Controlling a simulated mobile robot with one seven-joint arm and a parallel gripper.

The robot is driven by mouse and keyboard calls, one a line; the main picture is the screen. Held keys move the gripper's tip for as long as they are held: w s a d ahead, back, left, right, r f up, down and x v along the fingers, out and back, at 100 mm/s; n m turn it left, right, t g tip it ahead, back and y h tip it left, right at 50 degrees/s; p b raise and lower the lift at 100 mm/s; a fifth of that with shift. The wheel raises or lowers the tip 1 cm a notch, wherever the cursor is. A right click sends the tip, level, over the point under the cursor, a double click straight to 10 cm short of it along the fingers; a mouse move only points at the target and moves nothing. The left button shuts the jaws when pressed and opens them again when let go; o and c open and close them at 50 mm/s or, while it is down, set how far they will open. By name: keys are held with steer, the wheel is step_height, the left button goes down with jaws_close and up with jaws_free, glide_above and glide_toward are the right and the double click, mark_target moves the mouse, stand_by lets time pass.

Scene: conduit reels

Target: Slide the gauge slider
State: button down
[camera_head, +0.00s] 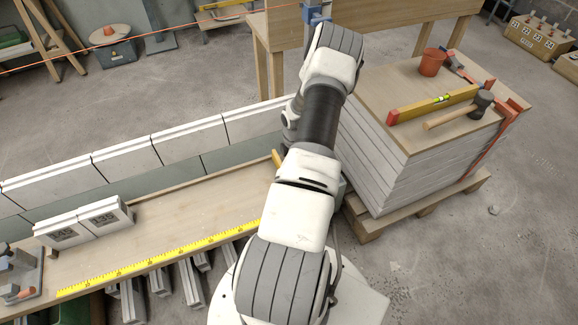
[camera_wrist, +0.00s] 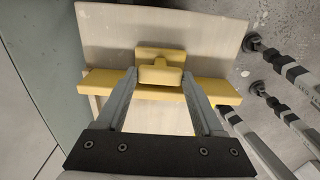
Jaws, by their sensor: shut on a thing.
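In the wrist view, a yellow slider (camera_wrist: 161,54) with a raised grip block stands in front of a pale board. A yellow bar (camera_wrist: 100,82) runs crosswise behind my fingertips. My gripper (camera_wrist: 160,76) has one finger on each side of the slider's grip block and is shut on it. In the head view, my arm hides the gripper and most of the slider; only a small yellow part (camera_head: 278,159) shows at the arm's left edge, by the bench's far end.
A wooden bench (camera_head: 190,216) with a yellow measuring tape (camera_head: 160,265) and two pale numbered blocks (camera_head: 85,223) lies left of my arm. A row of pale blocks (camera_head: 185,139) lines its back. A stacked pallet (camera_head: 395,165) with tools stands close on the right.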

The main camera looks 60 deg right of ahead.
steer(key=shift+s+d, duration=0.2)
steer(key=shift+s, duration=0.1)
jaws_free()
steer(key=shift+w, duration=0.1)
steer(key=shift+r, duration=0.3)
step_height(320, 180, up, 17)
steer(key=p, duration=0.4)
